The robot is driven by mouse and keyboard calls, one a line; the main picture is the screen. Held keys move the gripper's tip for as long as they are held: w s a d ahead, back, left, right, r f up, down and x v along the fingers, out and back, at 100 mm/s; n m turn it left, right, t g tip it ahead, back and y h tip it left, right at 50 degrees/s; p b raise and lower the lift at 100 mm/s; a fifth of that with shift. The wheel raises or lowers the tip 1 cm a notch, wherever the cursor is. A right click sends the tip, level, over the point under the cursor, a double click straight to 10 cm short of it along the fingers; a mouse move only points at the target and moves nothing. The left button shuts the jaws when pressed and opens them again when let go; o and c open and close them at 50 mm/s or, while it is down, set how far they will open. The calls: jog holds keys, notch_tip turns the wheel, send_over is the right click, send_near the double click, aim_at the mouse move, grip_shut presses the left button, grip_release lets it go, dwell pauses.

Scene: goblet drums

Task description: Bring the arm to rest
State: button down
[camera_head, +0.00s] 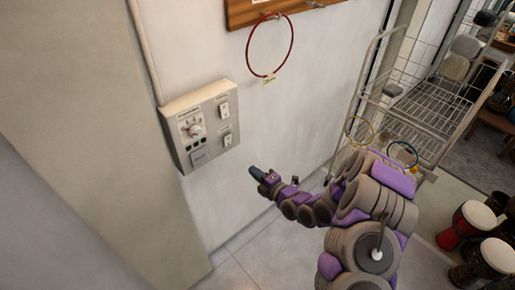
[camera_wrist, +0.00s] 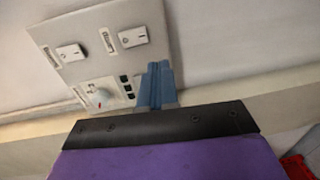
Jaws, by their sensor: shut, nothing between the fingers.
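My gripper (camera_head: 257,173) shows in the head view at the end of my purple and grey arm, in front of the white wall. Its blue fingers are together and hold nothing. In the wrist view my gripper (camera_wrist: 156,84) also shows shut, with the wall panel behind it. The arm is stretched out from the lower right toward the wall. The gripper appears apart from the panel, to its lower right in the head view.
A grey control panel (camera_head: 211,147) with a knob and switches is on the wall. A red ring (camera_head: 292,44) hangs from a wooden board (camera_head: 262,12) above. A wire rack (camera_head: 432,105) stands at right, with drums (camera_head: 467,222) below it. The floor (camera_head: 262,250) under the gripper is clear.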

jog(key=s+d+r+m+g+h, duration=0.4)
jog(key=s+d+r+m+h, duration=0.15)
jog(key=s+d+m, duration=0.2)
jog(key=s+d+r+m+g+h, duration=0.3)
jog(key=s+d+r+m+h, duration=0.25)
jog(key=d, duration=0.35)
jog(key=s+d+r+m+g, duration=0.1)
jog(key=s+r+m+g, duration=0.1)
jog(key=s, duration=0.8)
jog(key=s+r+m+g, duration=0.2)
jog(key=s+r+m, duration=0.2)
jog(key=s+m, duration=0.3)
jog(key=s+d+r+m+g+h, duration=0.1)
jog(key=s+m, duration=0.4)
jog(key=s, duration=0.8)
notch_tip(320, 180, up, 2)
jog(key=shift+s+d+g, duration=0.35)
jog(key=shift+g, duration=0.55)
jog(key=c, duration=1.8)
grip_release()
